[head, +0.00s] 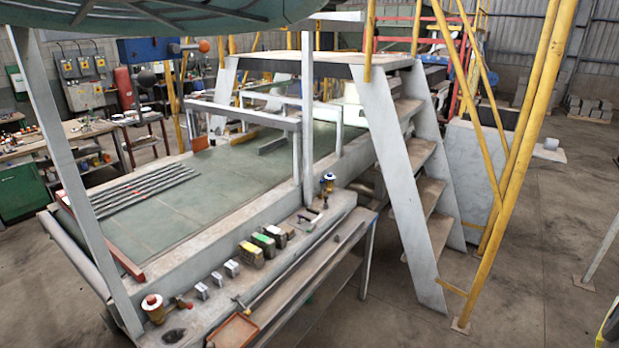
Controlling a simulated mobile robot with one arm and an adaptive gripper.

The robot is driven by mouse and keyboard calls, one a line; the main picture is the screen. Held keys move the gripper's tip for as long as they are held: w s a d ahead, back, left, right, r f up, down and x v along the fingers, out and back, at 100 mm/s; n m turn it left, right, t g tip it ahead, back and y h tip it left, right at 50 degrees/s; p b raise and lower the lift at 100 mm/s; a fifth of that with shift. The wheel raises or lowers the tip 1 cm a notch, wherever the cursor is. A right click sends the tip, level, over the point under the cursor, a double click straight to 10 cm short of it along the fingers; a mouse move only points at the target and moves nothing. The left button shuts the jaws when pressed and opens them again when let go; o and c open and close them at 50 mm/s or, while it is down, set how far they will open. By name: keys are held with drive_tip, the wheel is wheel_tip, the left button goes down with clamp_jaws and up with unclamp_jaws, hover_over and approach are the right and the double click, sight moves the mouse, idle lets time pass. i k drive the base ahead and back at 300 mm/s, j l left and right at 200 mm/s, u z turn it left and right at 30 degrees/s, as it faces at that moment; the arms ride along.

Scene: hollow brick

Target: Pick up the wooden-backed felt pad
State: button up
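I cannot make out for sure which thing is the wooden-backed felt pad. On the pale ledge (190,329) along the near side of the green-topped bench lies a row of small block-like things. They include a dark block with yellow (251,254), a block with a green top (263,244) and a dark block with a pale top (275,236). Several small grey blocks (217,279) sit nearer to me in the same row. They are too small to tell felt or wood. My gripper is not in view.
An orange-red tray (233,331) and a red-and-cream round item (153,307) lie at the ledge's near end. White steps (415,190) and yellow posts (515,160) stand right. Open floor (545,270) lies beyond.

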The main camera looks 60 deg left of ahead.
sight(290, 234)
drive_tip(key=i+j+u, duration=0.15)
drive_tip(key=i+u, duration=0.3)
drive_tip(key=i, duration=0.15)
drive_tip(key=i+u, duration=0.5)
drive_tip(key=i, duration=0.15)
drive_tip(key=i+l+u, duration=0.45)
drive_tip(key=i, duration=0.15)
drive_tip(key=i+j+u, duration=0.15)
drive_tip(key=i+u, duration=0.15)
drive_tip(key=u, duration=0.15)
drive_tip(key=i+j+u, duration=0.1)
drive_tip(key=i+u, duration=0.2)
drive_tip(key=u, duration=0.15)
drive_tip(key=i+u, duration=0.3)
drive_tip(key=u, duration=0.15)
drive_tip(key=i+l+u, duration=0.2)
drive_tip(key=u, duration=0.25)
drive_tip(key=i+l+u, duration=0.25)
drive_tip(key=u, duration=0.2)
drive_tip(key=i+l, duration=0.05)
